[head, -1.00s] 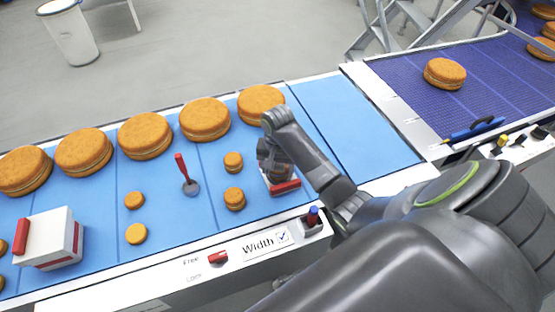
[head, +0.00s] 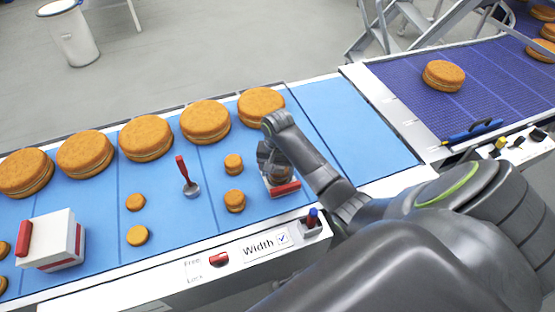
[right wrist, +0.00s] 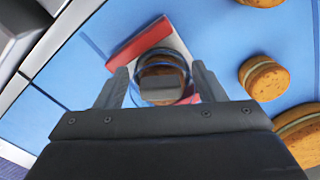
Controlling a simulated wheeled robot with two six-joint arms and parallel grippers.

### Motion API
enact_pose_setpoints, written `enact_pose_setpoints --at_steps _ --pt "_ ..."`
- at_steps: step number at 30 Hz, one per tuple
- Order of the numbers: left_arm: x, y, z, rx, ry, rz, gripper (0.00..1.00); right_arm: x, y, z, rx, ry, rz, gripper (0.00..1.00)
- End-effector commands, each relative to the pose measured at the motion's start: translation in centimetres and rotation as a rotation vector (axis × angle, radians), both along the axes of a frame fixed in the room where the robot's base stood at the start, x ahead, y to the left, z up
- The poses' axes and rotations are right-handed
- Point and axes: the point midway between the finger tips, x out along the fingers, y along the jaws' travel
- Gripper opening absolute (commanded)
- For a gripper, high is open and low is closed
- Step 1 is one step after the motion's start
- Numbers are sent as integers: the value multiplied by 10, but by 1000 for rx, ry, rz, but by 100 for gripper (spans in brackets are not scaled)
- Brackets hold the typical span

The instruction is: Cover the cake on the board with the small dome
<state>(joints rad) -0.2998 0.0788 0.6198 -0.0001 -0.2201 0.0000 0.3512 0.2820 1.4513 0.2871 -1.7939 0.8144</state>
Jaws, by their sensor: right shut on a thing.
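My right gripper (head: 268,158) is shut on the small clear dome and points down over the board at the belt's right part. In the right wrist view the gripper's fingers (right wrist: 161,82) stand on either side of the dome (right wrist: 136,88), with a grey knob at its middle. A small brown cake (right wrist: 160,68) shows through the dome. The board (right wrist: 150,42) is white with a red edge; in the head view the board (head: 284,189) shows under the gripper. I cannot tell whether the dome's rim touches the board. My left gripper is not in view.
Several large cakes (head: 205,121) line the blue belt's far side. Small cakes (head: 234,200) stand left of the board. A red-handled tool (head: 187,177) and a white box with a red handle (head: 52,241) lie further left. The blue belt right of my gripper is clear.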

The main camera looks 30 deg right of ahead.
Motion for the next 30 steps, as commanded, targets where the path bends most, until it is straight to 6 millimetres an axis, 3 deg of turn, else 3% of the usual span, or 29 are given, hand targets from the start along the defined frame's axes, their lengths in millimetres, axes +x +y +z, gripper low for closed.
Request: enact_pose_setpoints --at_steps 10,11,16,22,25,30 --pt "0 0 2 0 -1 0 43 0 0 -4 0 0 0 41" --pt "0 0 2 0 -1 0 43 0 0 -4 0 0 0 66" --pt "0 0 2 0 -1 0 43 0 0 -4 0 0 0 88" --pt "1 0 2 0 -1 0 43 0 0 -4 0 0 0 89" --pt "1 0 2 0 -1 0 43 0 0 -4 0 0 0 100" --pt "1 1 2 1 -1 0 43 0 0 -4 0 0 0 100"
